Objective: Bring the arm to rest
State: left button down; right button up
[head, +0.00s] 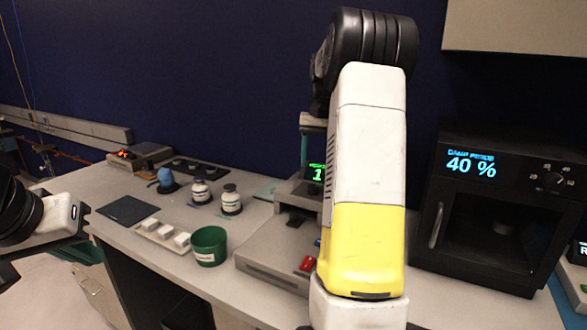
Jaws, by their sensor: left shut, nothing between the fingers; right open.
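My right arm (370,160) fills the centre of the head view. Its white and yellow link rises from the bottom edge to a black joint at the top. I cannot make out my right gripper; whatever lies behind this link is hidden. My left arm comes in at the left edge with a black wrist and a pale housing. My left gripper (84,222) is only partly visible, shut and empty, near the bench's left front edge and apart from the items on it.
The bench holds a dark mat (126,210), a white block tray (150,233), a green cup (208,246), two bottles (231,200) and a blue item (166,180). A grey device (270,259) stands partly behind my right arm. A black oven (483,255) is at right, reading 40 %.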

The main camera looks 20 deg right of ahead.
dwell(0.4)
jog(key=s+a+r+n+t, duration=0.2)
jog(key=s+a+r, duration=0.1)
jog(key=s+a, duration=0.55)
jog(key=s+a+r+n+t, duration=0.2)
jog(key=s+a+r, duration=0.1)
jog(key=s+a, duration=0.55)
jog(key=s+a+f+n+t, duration=0.1)
jog(key=s+a+f, duration=0.1)
jog(key=s, duration=0.2)
jog(key=s+a+f+y, duration=0.1)
jog(key=s+a+f, duration=0.1)
jog(key=s+a, duration=0.1)
jog(key=shift+s+n+t, duration=0.4)
jog(key=shift+s, duration=0.3)
jog(key=shift+a+f, duration=0.1)
dwell(0.5)
